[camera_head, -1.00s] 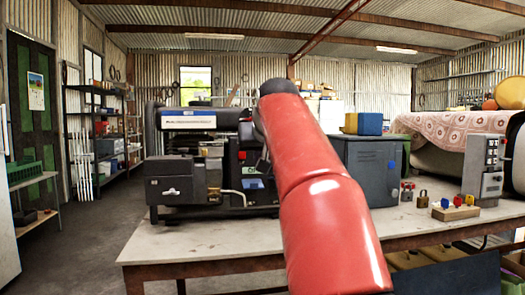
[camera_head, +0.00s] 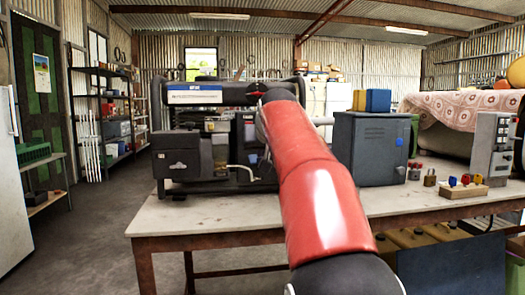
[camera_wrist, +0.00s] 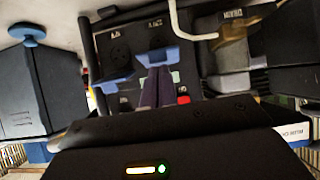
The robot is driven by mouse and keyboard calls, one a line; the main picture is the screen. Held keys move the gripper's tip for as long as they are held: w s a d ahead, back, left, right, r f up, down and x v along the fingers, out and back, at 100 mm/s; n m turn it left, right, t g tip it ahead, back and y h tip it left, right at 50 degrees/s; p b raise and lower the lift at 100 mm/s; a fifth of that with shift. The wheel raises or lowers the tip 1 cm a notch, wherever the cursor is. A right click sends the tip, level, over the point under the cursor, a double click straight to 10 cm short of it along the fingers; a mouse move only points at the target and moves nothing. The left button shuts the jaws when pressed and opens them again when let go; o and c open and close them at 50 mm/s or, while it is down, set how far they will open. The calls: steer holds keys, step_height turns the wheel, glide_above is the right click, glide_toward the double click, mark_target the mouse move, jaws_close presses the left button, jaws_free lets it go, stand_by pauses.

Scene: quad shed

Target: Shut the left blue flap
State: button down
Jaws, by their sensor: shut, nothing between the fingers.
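Two blue flaps show on the dark panel of the machine (camera_head: 215,150). The wrist view is upside down against the head view, so the left flap (camera_wrist: 160,55) appears on the picture's right. The other flap (camera_wrist: 113,84) appears on the picture's left. Both seem to stand out from the panel; their exact angle is unclear. My gripper (camera_wrist: 157,73) is shut and empty, its dark fingers just in front of the left flap. I cannot tell whether they touch it. In the head view my red arm hides the gripper and most of the panel.
A grey box (camera_head: 371,150) with a blue round knob stands right of the machine. A padlock (camera_head: 430,178) and a wooden block with coloured pieces (camera_head: 463,188) sit farther right. The front left of the table (camera_head: 190,214) is bare.

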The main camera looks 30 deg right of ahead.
steer(key=shift+f, duration=0.15)
steer(key=shift+s+f+t+b, duration=0.15)
steer(key=shift+f+t+b, duration=0.2)
steer(key=shift+b, duration=0.85)
steer(key=shift+f+t+b, duration=0.2)
steer(key=shift+t+b, duration=0.15)
steer(key=shift+b, duration=0.5)
steer(key=shift+f, duration=0.1)
steer(key=shift+t+h, duration=0.4)
steer(key=shift+t, duration=0.4)
step_height(320, 180, down, 5)
steer(key=b, duration=0.6)
steer(key=shift+r, duration=0.2)
steer(key=shift+w+d+f+b, duration=0.1)
steer(key=shift+w+f+b, duration=0.35)
steer(key=shift+f, duration=0.45)
steer(key=shift+w+d+f, duration=0.2)
steer(key=shift+w+f, duration=0.4)
steer(key=shift+f, duration=0.1)
